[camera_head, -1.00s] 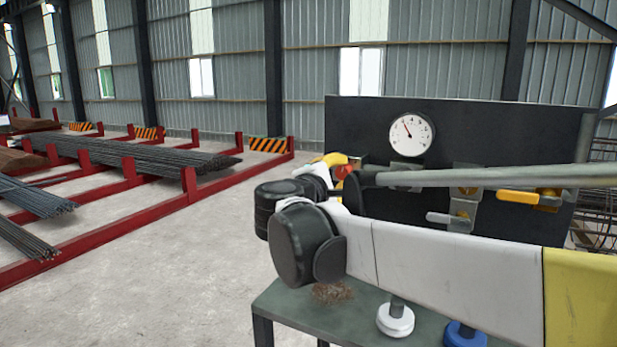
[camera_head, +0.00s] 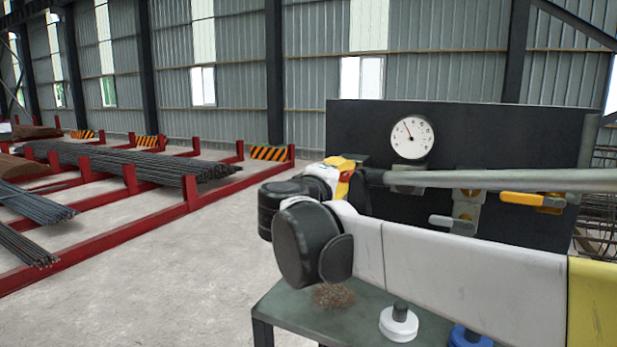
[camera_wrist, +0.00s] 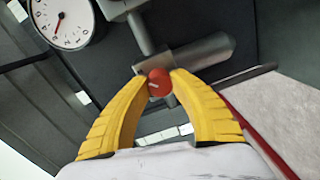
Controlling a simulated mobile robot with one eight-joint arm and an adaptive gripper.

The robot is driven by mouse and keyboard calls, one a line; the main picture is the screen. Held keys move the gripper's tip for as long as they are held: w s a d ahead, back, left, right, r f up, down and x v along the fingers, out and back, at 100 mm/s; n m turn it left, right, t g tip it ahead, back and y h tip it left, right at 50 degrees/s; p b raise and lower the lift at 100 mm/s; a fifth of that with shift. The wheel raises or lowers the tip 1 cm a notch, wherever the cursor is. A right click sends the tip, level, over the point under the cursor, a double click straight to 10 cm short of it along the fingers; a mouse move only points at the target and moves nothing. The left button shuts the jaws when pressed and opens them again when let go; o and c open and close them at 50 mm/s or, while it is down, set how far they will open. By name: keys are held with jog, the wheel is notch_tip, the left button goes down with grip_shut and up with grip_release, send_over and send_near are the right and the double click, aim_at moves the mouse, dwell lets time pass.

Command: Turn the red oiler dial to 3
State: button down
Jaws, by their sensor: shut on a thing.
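The red oiler dial (camera_wrist: 159,83) shows in the wrist view as a small round red knob with a pale mark on its face. It sits at the end of a grey fitting (camera_wrist: 195,52) on the dark panel. The yellow fingers of my gripper (camera_wrist: 160,86) are shut on the dial, one tip at each side. The number the mark points to is too small to read. In the head view my gripper (camera_head: 343,165) is partly hidden behind my own wrist, and the dial cannot be made out there.
A round white gauge (camera_head: 412,137) is on the dark panel (camera_head: 480,125). Below it are a yellow-handled valve (camera_head: 530,199) and a grey-handled valve (camera_head: 452,224). Red racks hold rebar at left.

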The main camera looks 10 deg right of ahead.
dwell(0.3)
jog(key=c, duration=1.1)
grip_release()
jog(key=shift+d, duration=0.15)
jog(key=shift+s+a, duration=0.15)
jog(key=shift+a, duration=0.05)
jog(key=v, duration=1.1)
jog(key=shift+s+a+r, duration=0.1)
jog(key=shift+s, duration=0.2)
